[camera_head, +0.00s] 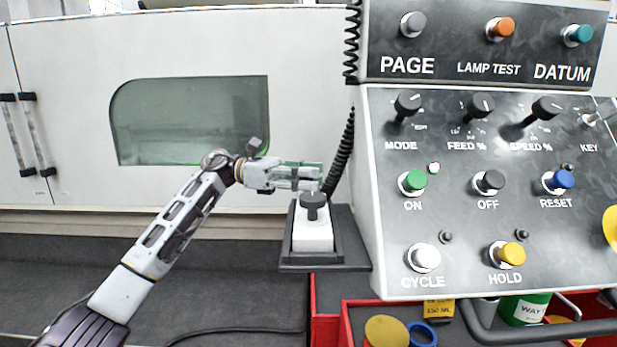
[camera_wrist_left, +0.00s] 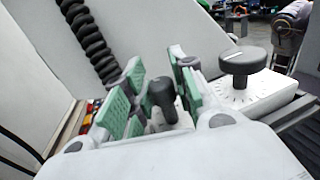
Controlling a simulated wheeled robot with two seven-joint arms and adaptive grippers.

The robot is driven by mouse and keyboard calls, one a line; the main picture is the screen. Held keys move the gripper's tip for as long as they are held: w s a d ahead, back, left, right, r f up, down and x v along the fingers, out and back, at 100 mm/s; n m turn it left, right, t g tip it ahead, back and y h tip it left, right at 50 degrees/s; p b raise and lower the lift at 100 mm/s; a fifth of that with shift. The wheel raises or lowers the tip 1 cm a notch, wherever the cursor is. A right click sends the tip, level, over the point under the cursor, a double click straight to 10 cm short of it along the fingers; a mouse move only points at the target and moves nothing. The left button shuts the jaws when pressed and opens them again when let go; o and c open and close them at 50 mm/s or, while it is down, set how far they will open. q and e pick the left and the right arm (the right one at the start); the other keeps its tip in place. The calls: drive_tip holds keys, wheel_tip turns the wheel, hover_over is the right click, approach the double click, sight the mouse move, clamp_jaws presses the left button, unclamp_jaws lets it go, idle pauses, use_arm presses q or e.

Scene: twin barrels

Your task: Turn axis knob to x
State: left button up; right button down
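A white hand-held box (camera_head: 312,235) stands in a dark holder beside the console. A dark round knob (camera_head: 314,203) sits on its top; in the left wrist view a wide dark knob (camera_wrist_left: 243,62) with a white pointer line stands over dial ticks. A second, slimmer dark knob (camera_wrist_left: 163,97) shows between the fingers in that view. I cannot read which one is the axis knob. My left gripper (camera_head: 303,175) is at the top of the box, behind the front knob. Its green-padded fingers are open (camera_wrist_left: 160,80), apart on both sides of the slim knob; contact is unclear.
The console (camera_head: 480,200) with several knobs and buttons rises close on the right. A coiled black cable (camera_head: 342,155) hangs just behind the box. Red bins (camera_head: 328,325) stand below. The machine's white front (camera_head: 60,100) is behind my left arm.

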use_arm(q)
drive_tip(key=shift+o, duration=1.1)
drive_tip(key=v, duration=1.2)
